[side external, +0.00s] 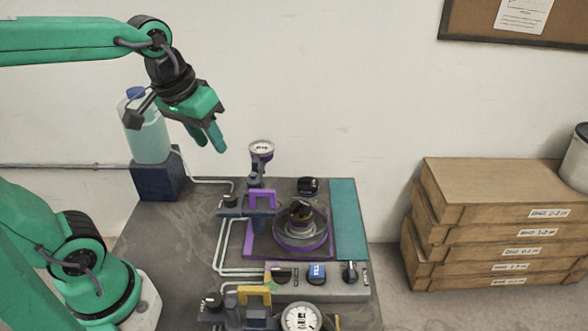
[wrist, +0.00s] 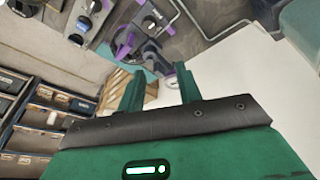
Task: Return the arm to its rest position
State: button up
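My gripper (side external: 207,139) hangs in the air in the side external view, above the back part of the table and to the left of the pressure gauge. Its fingers point down and slightly right. In the wrist view my gripper (wrist: 158,78) shows two green fingers with a clear gap and nothing between them. The fingers touch nothing that I can see. My arm reaches in from the left at the top of the side external view.
A bottle with a blue cap (side external: 148,132) stands on a dark block close behind the wrist. Below are the gauge (side external: 261,149), a purple-rimmed round fixture (side external: 301,243), a yellow handle (side external: 254,291) and a front dial (side external: 302,317). Stacked wooden boxes (side external: 500,235) stand right.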

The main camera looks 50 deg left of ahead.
jog(key=shift+s+f+m+t, duration=0.3)
jog(key=shift+s+m, duration=0.15)
jog(key=shift+s, duration=0.3)
jog(key=shift+s+f+m+t, duration=0.35)
jog(key=shift+s+m, duration=0.15)
jog(key=shift+s, duration=0.3)
jog(key=shift+s+f+m+t, duration=0.3)
jog(key=shift+s+m, duration=0.15)
jog(key=shift+s, duration=0.3)
